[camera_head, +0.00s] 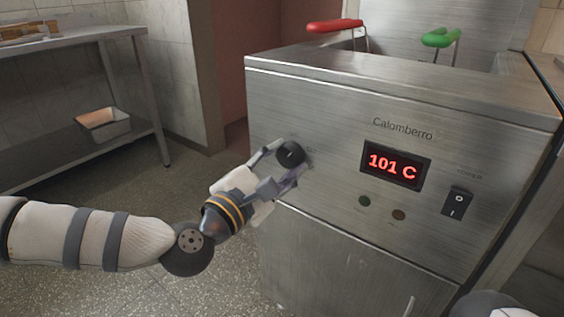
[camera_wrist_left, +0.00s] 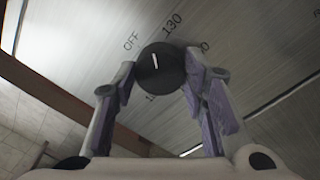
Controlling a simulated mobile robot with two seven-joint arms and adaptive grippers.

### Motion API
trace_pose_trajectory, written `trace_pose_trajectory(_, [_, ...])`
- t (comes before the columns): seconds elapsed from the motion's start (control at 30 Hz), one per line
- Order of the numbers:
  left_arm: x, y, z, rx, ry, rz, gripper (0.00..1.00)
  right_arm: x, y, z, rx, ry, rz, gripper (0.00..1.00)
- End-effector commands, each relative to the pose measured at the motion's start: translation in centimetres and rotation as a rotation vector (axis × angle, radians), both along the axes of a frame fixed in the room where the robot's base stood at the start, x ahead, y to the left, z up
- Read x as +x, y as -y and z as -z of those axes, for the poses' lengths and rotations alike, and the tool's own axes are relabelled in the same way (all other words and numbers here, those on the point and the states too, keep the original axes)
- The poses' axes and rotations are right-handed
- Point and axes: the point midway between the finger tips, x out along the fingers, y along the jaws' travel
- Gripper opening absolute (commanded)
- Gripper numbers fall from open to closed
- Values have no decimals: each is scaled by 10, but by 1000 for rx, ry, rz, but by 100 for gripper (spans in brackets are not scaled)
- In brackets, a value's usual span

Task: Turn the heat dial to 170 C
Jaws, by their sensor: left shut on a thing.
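The black round heat dial (camera_head: 291,154) is on the front panel of the steel fryer, left of the display. My left gripper (camera_head: 283,165) is shut on the dial, with a finger on each side of it. In the left wrist view the dial (camera_wrist_left: 160,68) sits between the fingertips of my left gripper (camera_wrist_left: 160,78). Its white mark points up in the picture, between the printed OFF and 130. Other scale numbers are partly hidden by the dial and fingers. The red display (camera_head: 392,165) reads 101 C. My right gripper is not in view.
A power switch (camera_head: 457,203) and two small lamps, one green (camera_head: 364,201) and one brown (camera_head: 399,214), are near the display. Red (camera_head: 334,25) and green (camera_head: 440,37) basket handles stick up behind the fryer top. A steel table (camera_head: 75,38) stands at left.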

Motion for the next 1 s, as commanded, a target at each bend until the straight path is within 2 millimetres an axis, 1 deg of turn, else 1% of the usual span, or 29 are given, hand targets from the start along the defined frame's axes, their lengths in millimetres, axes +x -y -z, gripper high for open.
trace_pose_trajectory(0.47, [0, 0, 1, 368, 266, 0, 11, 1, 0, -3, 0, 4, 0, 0])
trace_pose_trajectory(1.0, [1, -1, 1, 783, 569, 1, 11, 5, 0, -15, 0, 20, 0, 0])
